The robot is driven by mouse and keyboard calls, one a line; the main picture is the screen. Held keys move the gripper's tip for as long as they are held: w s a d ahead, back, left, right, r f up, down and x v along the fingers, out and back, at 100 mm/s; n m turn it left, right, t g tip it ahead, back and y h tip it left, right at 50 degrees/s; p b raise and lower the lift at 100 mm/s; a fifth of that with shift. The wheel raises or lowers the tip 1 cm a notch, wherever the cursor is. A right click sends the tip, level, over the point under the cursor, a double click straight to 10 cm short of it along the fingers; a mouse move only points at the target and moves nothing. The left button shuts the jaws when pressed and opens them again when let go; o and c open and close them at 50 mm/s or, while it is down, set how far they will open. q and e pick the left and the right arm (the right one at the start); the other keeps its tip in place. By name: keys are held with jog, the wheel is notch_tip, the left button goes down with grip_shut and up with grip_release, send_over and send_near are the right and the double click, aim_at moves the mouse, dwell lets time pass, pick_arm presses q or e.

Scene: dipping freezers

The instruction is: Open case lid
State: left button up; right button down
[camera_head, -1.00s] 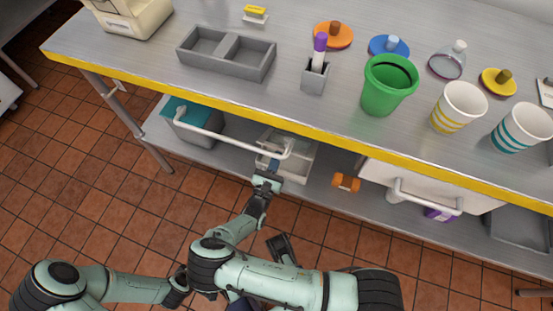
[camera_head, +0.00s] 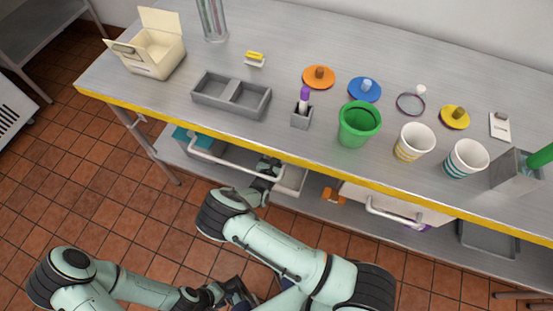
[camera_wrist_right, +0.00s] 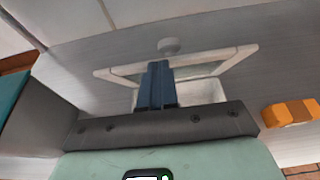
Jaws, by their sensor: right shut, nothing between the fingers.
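A white case (camera_head: 293,181) is on the lower shelf under the table's front edge, partly hidden by my right arm and the table. In the right wrist view a pale frame with a see-through panel (camera_wrist_right: 212,67) and a round grey knob (camera_wrist_right: 168,45) lies just beyond my fingers. I cannot tell how far the lid is raised. My right gripper (camera_head: 268,166) reaches under the table at the case; in the right wrist view its blue fingers (camera_wrist_right: 157,85) are shut and empty, overlapping the frame. Touch is unclear. My left gripper (camera_head: 240,293) is low over the floor, away from the case; its jaws are unclear.
A white bar (camera_head: 225,160) runs before the case and a teal bin (camera_head: 184,134). An orange object (camera_wrist_right: 290,112) is on the right. The tabletop above holds a cream box (camera_head: 155,58), a grey tray (camera_head: 232,107) and a green bucket (camera_head: 359,124). The tiled floor is open.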

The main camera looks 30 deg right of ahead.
jog(key=shift+w+d+r+p, duration=0.4)
jog(key=shift+w+d, duration=0.1)
jog(key=shift+d, duration=0.1)
